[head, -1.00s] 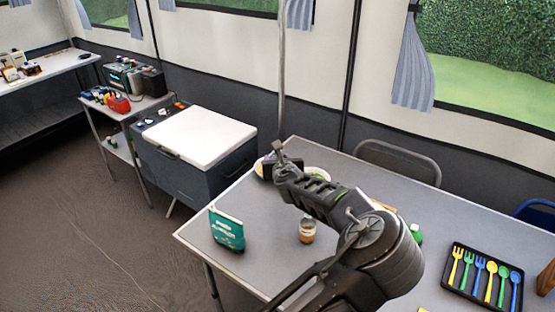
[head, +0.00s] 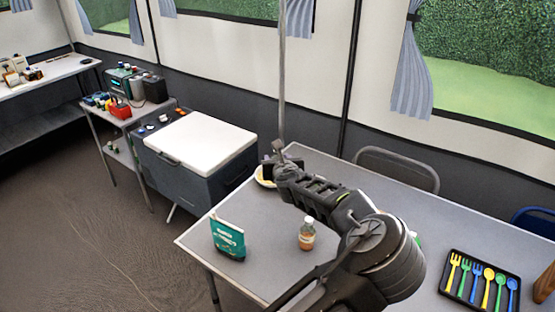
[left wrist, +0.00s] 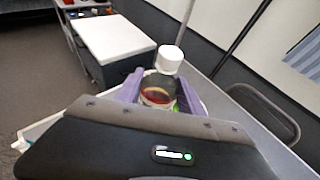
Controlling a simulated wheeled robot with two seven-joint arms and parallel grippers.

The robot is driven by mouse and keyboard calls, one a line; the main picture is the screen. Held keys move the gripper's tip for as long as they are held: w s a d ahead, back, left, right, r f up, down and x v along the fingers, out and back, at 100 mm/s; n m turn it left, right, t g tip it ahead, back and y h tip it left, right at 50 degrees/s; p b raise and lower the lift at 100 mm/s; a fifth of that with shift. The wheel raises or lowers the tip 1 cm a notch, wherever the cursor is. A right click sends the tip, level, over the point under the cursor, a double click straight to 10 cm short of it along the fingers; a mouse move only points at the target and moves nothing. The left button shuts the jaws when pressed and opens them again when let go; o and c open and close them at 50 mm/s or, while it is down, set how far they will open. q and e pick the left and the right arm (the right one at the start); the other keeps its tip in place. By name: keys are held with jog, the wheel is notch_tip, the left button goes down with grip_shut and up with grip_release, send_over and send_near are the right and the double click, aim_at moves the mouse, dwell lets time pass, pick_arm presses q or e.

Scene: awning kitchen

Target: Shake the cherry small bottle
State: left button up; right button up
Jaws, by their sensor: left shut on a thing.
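My left gripper (head: 277,162) is above the far left part of the table. In the left wrist view, its purple fingers (left wrist: 155,88) are shut on a small clear bottle (left wrist: 158,98) with dark red liquid and a white cap, which I take for the cherry small bottle. The cap end sticks out beyond the fingers; the bottle's lower part is hidden behind the gripper body. In the head view the held bottle is hidden or too small to make out. My right gripper is not in view.
Another small bottle (head: 307,236), with orange-brown contents, stands on the grey table (head: 270,268). A teal packet (head: 228,238) stands to its left. A black tray of coloured cutlery (head: 480,284) lies at the right. A white-lidded cooler (head: 195,140) stands beyond the table's left edge.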

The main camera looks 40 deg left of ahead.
pick_arm(q)
notch_tip(320, 180, down, 4)
jog(key=shift+r+b, duration=0.25)
jog(key=shift+b, duration=0.65)
jog(key=shift+r, duration=0.15)
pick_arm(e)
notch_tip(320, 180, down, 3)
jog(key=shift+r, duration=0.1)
pick_arm(q)
jog(key=shift+r, duration=0.1)
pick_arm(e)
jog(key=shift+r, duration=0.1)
pick_arm(q)
notch_tip(320, 180, up, 5)
jog(key=p, duration=0.4)
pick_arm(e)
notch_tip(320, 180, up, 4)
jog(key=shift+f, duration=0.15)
pick_arm(q)
jog(key=shift+f, duration=0.2)
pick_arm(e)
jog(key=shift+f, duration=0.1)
